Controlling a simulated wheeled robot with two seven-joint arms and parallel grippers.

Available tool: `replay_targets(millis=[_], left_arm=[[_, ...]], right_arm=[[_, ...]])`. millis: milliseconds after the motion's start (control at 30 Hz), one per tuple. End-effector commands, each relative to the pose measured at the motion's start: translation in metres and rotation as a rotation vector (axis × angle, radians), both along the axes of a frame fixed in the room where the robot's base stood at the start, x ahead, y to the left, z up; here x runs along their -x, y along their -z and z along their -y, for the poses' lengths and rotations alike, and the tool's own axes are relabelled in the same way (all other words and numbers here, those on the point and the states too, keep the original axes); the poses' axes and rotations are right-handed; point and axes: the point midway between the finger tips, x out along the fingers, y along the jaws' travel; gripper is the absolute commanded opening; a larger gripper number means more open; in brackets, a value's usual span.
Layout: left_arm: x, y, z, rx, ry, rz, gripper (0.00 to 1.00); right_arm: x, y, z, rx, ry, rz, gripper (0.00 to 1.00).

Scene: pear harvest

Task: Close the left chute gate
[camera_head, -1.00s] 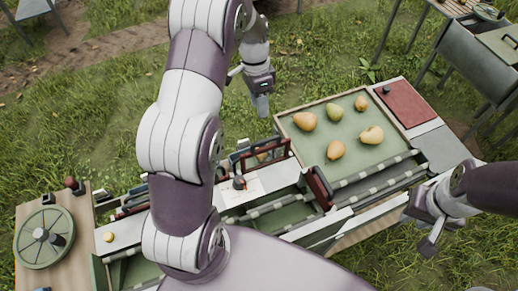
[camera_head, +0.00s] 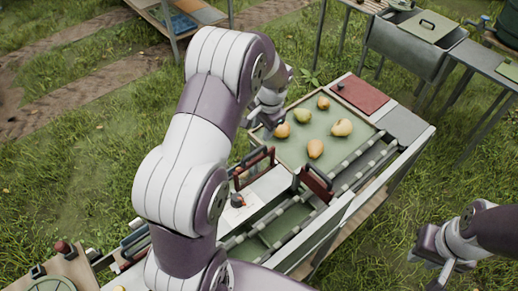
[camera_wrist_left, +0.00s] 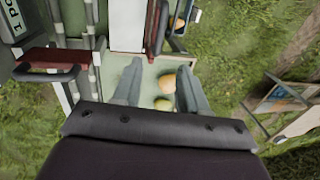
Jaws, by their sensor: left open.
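In the wrist view, red gates show at the left (camera_wrist_left: 48,62) and top middle (camera_wrist_left: 154,26). The gripper touches neither. My right gripper (camera_head: 436,262) is over grass, its jaws unclear.
Several pears (camera_head: 341,127) lie in the tray. A red pad (camera_head: 360,95) and a grey panel (camera_head: 402,124) adjoin it. A green dial (camera_head: 52,284) is at lower left. My left arm hides part of the station. Grass surrounds it.

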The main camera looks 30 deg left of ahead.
Motion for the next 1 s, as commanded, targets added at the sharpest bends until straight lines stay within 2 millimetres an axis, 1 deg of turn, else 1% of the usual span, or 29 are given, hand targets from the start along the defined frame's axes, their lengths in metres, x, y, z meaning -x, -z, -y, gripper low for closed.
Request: replay_targets(millis=[67,167,400,500,600,733,967,1000], left_arm=[[0.000,0.008,-0.002,0.000,0.000,-0.005,0.42],[-0.001,0.027,-0.006,0.001,0.000,-0.007,0.42],[-0.004,0.078,-0.015,0.002,0.002,-0.007,0.42],[-0.005,0.095,-0.018,0.002,0.001,-0.006,0.42],[-0.006,0.107,-0.020,0.002,0.001,-0.004,0.42],[-0.007,0.115,-0.021,0.001,0.002,-0.002,0.42],[-0.008,0.117,-0.022,0.001,0.002,-0.001,0.42],[-0.008,0.117,-0.022,0.001,0.002,-0.001,0.39]], right_arm=[[0.000,-0.008,0.000,0.000,0.000,0.000,0.27],[0.000,-0.017,0.000,0.000,0.000,0.000,0.27],[0.000,-0.035,0.000,0.000,0.000,0.000,0.27],[0.000,-0.040,0.000,0.000,0.000,0.000,0.27],[0.000,-0.043,0.000,0.000,0.000,0.000,0.27],[0.000,-0.045,0.000,0.000,0.000,0.000,0.27],[0.000,-0.044,0.000,0.000,0.000,0.000,0.27],[0.000,-0.044,0.000,0.000,0.000,0.000,0.27]])
